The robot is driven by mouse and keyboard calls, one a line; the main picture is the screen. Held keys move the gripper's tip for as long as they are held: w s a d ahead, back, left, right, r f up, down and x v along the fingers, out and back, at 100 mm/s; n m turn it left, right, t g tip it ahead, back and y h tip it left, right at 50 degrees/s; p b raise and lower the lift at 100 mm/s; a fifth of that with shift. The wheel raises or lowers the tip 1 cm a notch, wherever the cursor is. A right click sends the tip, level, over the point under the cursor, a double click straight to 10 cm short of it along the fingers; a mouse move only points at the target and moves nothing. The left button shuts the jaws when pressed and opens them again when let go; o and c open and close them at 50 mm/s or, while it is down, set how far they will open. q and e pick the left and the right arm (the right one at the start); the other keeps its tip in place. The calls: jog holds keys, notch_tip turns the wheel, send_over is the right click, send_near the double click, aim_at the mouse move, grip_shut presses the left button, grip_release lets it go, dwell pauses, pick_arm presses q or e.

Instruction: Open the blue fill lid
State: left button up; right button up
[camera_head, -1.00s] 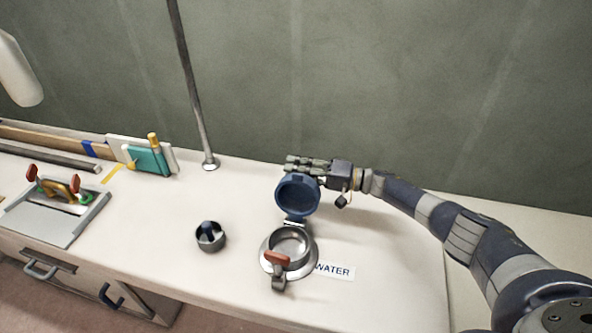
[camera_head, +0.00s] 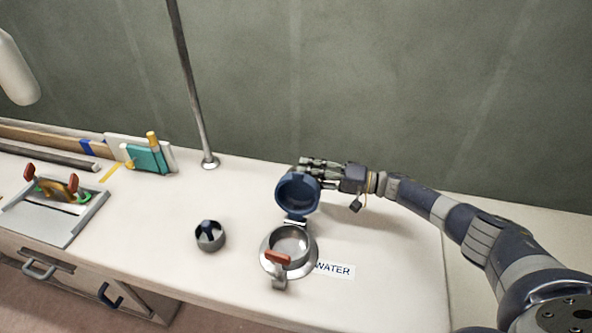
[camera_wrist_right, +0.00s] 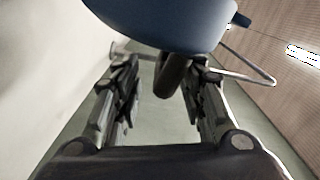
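The blue fill lid (camera_head: 298,194) stands raised on its hinge behind the round metal fill opening (camera_head: 290,240), its inner face toward the head camera. The opening is uncovered. A red-handled latch (camera_head: 278,258) sits at the front of the metal ring. My right gripper (camera_head: 306,170) is behind the top of the lid. The lid also shows close up at the top of the right wrist view (camera_wrist_right: 165,22). There the right gripper's fingers (camera_wrist_right: 163,85) are spread, with nothing clearly held between them. My left gripper is not in view.
A "WATER" label (camera_head: 335,270) lies right of the opening. A small dark cup-shaped fitting (camera_head: 209,236) stands to its left. A thin metal pole (camera_head: 196,100) rises behind. A teal block (camera_head: 147,159) and a grey tray (camera_head: 60,215) are farther left. The counter's right side is clear.

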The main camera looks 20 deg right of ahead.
jog(key=v, duration=0.8)
jog(key=shift+d, duration=0.2)
